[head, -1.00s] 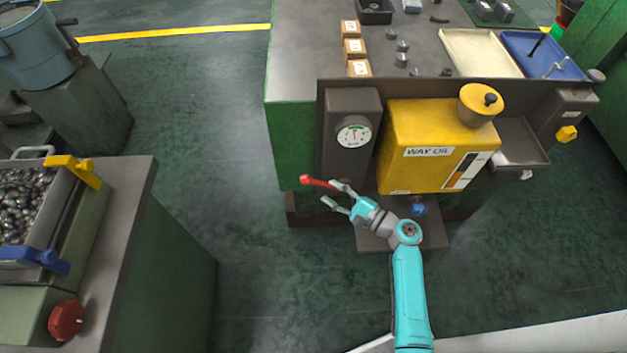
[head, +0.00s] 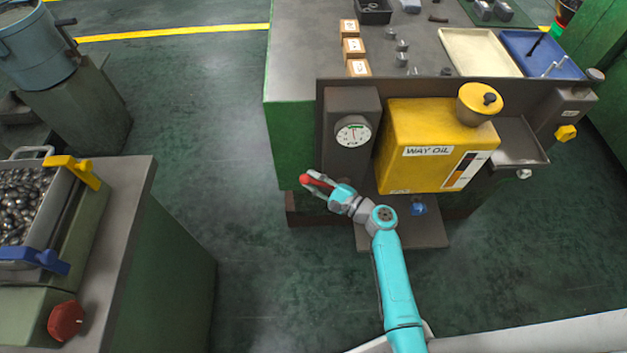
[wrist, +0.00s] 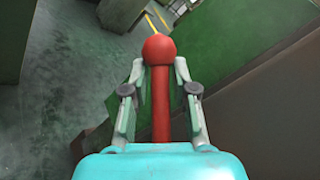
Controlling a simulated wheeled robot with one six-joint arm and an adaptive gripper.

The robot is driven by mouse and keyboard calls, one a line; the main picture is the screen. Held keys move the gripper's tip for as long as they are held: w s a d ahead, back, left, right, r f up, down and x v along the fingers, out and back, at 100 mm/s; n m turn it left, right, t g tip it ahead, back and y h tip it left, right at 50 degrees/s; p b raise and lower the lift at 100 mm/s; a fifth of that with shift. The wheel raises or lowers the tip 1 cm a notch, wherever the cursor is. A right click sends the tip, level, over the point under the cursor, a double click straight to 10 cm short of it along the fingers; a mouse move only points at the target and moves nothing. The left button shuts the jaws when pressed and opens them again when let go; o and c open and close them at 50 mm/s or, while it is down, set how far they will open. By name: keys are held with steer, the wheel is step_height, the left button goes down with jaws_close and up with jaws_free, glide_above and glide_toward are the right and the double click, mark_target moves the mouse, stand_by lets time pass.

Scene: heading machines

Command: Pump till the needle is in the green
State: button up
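The pump lever is a red handle (head: 318,181) with a ball end, sticking out to the left below the gauge. In the wrist view the red handle (wrist: 160,90) runs lengthwise between the two fingers of my gripper (wrist: 160,85), with gaps showing on both sides, so my gripper is open around it. In the head view my gripper (head: 318,186) is at the lever. The round gauge (head: 353,132) has a white face with a green band at the top; its needle is too small to read surely. The yellow way oil tank (head: 425,175) stands right of the gauge.
A blue knob (head: 418,208) sits below the tank. The bench top (head: 310,60) holds small boxes, metal parts, a cream tray (head: 480,50) and a blue tray. A left cabinet (head: 125,200) carries a bin of metal parts. The floor between is clear.

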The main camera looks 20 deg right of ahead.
mark_target(322, 184)
jaws_close()
steer(key=shift+s+d+r+m+t+y, duration=0.15)
steer(key=shift+d+r+m+t+y, duration=0.25)
steer(key=shift+r+m+t, duration=0.15)
steer(key=shift+s+d+r+m+t+y, duration=0.15)
steer(key=shift+d+r+m+t+y, duration=0.25)
steer(key=shift+r, duration=0.25)
steer(key=o, duration=0.8)
jaws_free()
steer(key=shift+s+d+f, duration=0.15)
steer(key=shift+s+d, duration=0.15)
steer(key=shift+s, duration=0.1)
steer(key=v, duration=1.1)
steer(key=shift+s+a, duration=0.1)
steer(key=shift+a, duration=0.05)
